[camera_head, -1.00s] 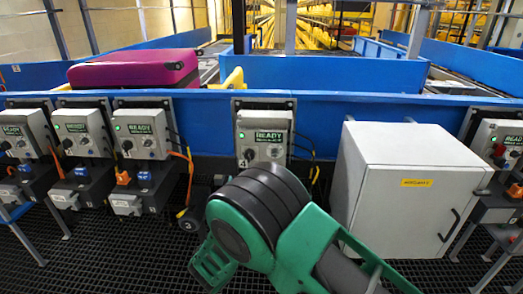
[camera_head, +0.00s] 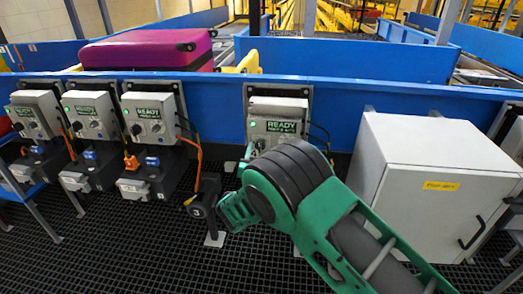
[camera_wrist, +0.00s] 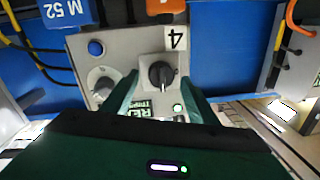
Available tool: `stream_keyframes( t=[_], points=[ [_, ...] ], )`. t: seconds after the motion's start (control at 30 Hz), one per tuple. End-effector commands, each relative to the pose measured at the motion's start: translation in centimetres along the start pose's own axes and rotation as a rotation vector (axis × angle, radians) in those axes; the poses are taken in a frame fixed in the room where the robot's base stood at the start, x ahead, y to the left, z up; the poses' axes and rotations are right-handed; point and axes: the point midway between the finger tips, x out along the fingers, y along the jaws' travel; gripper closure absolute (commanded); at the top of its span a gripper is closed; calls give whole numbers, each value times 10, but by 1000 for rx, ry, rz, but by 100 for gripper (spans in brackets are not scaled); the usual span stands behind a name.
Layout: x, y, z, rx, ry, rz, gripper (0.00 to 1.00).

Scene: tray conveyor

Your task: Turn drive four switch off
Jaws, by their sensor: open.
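The drive four control box (camera_head: 277,110) is grey with a green READY display and stands in the middle of the head view, partly hidden by my arm. In the wrist view the same box appears upside down, with a "4" label (camera_wrist: 175,39). Its black rotary switch (camera_wrist: 161,75) sits between the fingers of my gripper (camera_wrist: 160,88). The gripper is open, one green finger on each side of the switch; I cannot tell whether either touches it. A green light is lit.
Several similar READY boxes (camera_head: 150,113) line the blue conveyor side (camera_head: 400,95) to the left. A white cabinet (camera_head: 405,200) stands close on the right. A magenta suitcase (camera_head: 140,50) lies on the conveyor. Cables hang beside the drive four box.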

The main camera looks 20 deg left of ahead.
Motion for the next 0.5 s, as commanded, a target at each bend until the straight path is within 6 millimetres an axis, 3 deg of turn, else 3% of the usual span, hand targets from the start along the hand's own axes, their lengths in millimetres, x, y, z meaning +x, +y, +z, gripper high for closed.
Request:
stream_keyframes(
  t=[0.2,0.5],
  points=[
    [17,0,0,0,1,-1,47],
    [20,-1,0,0,0,-2,47]
  ],
)
